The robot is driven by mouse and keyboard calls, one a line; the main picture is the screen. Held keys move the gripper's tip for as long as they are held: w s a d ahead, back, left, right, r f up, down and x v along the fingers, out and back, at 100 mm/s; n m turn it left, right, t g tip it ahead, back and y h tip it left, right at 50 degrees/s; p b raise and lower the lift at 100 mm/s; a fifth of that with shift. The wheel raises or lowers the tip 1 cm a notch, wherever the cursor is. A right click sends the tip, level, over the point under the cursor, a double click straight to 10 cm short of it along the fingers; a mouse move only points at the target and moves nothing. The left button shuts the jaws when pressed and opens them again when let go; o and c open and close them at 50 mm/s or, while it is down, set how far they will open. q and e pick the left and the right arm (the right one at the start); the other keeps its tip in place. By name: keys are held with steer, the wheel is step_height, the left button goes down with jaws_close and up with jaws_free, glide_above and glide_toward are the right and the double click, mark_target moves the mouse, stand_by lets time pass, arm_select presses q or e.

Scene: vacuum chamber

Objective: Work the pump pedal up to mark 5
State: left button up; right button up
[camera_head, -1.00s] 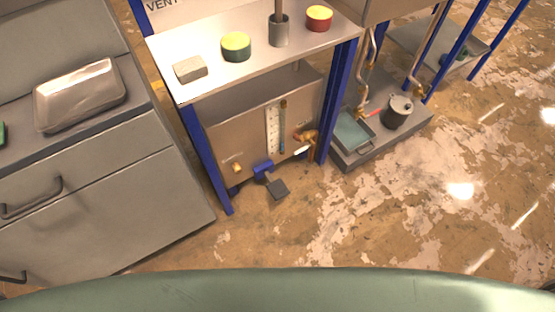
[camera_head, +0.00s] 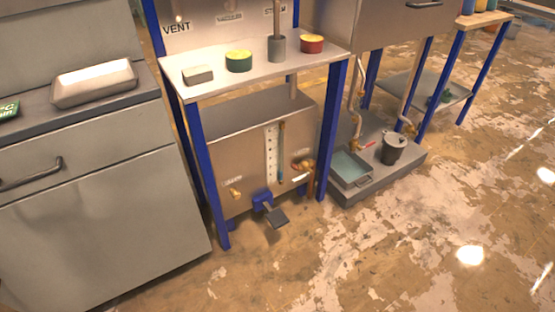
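The pump pedal (camera_head: 277,218) is a dark grey flat plate on a blue bracket (camera_head: 262,201), low at the front of a steel tank (camera_head: 240,165) under a blue-legged bench. A white gauge strip (camera_head: 271,153) with dots stands upright on the tank front, beside a thin sight tube (camera_head: 281,155) that looks bluish in its lower part. The marks are too small to read. Brass valves (camera_head: 235,193) sit at either side of the tank front. Neither of my grippers is in view.
The bench top (camera_head: 300,66) carries a grey block, a green-and-yellow tin, a grey cylinder and a red-and-yellow tin. A grey cabinet (camera_head: 90,215) stands left. A low platform (camera_head: 375,178) with a tray and pot stands right. The floor in front is clear.

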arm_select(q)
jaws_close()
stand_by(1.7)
